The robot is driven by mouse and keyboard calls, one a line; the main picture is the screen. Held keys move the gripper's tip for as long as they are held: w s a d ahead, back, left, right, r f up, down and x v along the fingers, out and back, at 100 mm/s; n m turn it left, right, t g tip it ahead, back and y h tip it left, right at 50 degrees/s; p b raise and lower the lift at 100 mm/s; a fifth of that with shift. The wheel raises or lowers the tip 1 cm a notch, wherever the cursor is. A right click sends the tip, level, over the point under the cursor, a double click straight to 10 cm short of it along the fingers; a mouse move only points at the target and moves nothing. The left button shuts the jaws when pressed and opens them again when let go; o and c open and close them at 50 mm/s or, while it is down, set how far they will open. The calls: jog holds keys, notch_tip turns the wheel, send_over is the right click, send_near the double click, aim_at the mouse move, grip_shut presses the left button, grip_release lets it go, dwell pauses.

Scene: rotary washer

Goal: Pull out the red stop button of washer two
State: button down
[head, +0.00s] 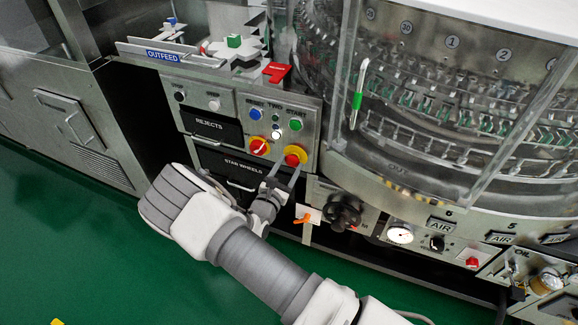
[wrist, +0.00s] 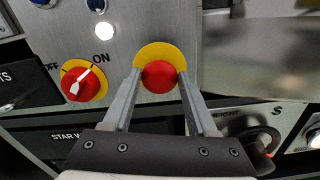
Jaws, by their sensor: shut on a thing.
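The red stop button (head: 292,160) sits on a yellow disc on the steel control panel of washer two. In the wrist view the red button (wrist: 159,77) is in the middle, between my two fingertips. My gripper (head: 284,174) reaches up to it from below, and it also shows in the wrist view (wrist: 159,82) with one finger on each side of the button. The fingers are shut on the button. Whether the button is pushed in or out cannot be told.
A red and yellow rotary switch (wrist: 84,85) marked ON and OFF is left of the button. Blue and green buttons (head: 295,125) sit above it. A clear guard encloses the machine at right.

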jog(key=shift+s, duration=0.1)
jog(key=shift+p+v, duration=0.5)
jog(key=shift+v, duration=0.35)
jog(key=shift+f, duration=0.1)
jog(key=shift+c, duration=0.9)
grip_release()
jog(key=shift+s, duration=0.1)
jog(key=shift+a, duration=0.1)
jog(key=p+v, duration=0.2)
jog(key=v, duration=1.5)
jog(key=shift+s, duration=0.2)
